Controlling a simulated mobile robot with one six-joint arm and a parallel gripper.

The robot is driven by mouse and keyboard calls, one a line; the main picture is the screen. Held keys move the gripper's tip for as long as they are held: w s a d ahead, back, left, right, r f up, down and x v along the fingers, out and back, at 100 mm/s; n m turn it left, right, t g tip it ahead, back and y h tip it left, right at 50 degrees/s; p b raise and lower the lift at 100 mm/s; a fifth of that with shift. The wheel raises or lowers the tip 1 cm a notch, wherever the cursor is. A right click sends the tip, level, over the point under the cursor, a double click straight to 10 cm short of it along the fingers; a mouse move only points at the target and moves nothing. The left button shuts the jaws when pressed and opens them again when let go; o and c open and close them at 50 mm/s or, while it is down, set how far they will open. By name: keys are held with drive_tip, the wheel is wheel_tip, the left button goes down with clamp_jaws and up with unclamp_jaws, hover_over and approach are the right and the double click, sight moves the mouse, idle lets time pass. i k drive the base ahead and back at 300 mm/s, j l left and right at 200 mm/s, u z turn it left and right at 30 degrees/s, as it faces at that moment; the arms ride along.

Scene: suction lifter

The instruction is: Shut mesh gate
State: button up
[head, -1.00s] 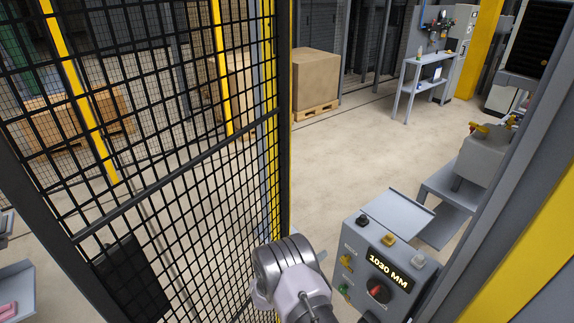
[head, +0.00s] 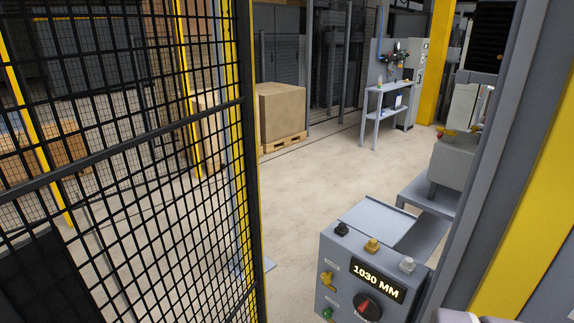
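The black mesh gate (head: 120,145) fills the left of the head view. Its dark upright edge runs from the top of the picture down to about the bottom. A wide gap of open floor lies between that edge and the grey post (head: 497,150) on the right, so the gate stands open. A dark panel (head: 40,275) shows at the gate's lower left. My gripper is not in view; only a small pale piece of my arm shows at the bottom right edge. No contact with the gate shows.
A grey control box (head: 355,270) with knobs and a "1030 MM" display stands low in the gap. Behind it is a grey stand with a machine (head: 450,160). A carton on a pallet (head: 282,112) and a grey shelf (head: 385,110) stand farther back. The middle floor is clear.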

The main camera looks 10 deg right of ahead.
sight(41, 281)
drive_tip(key=z, duration=0.65)
drive_tip(key=k+j+z, duration=0.1)
drive_tip(key=j, duration=0.35)
drive_tip(key=k+j, duration=0.15)
drive_tip(key=j, duration=0.3)
drive_tip(key=k+j+z, duration=0.15)
drive_tip(key=j, duration=0.3)
drive_tip(key=k+j, duration=0.2)
drive_tip(key=j, duration=0.25)
drive_tip(key=k+j+z, duration=0.15)
drive_tip(key=j, duration=0.25)
drive_tip(key=k+j+z, duration=0.1)
drive_tip(key=j, duration=0.35)
drive_tip(key=k+j, duration=0.3)
drive_tip(key=k+z, duration=0.25)
drive_tip(key=k+l+z, duration=0.25)
drive_tip(key=k, duration=0.2)
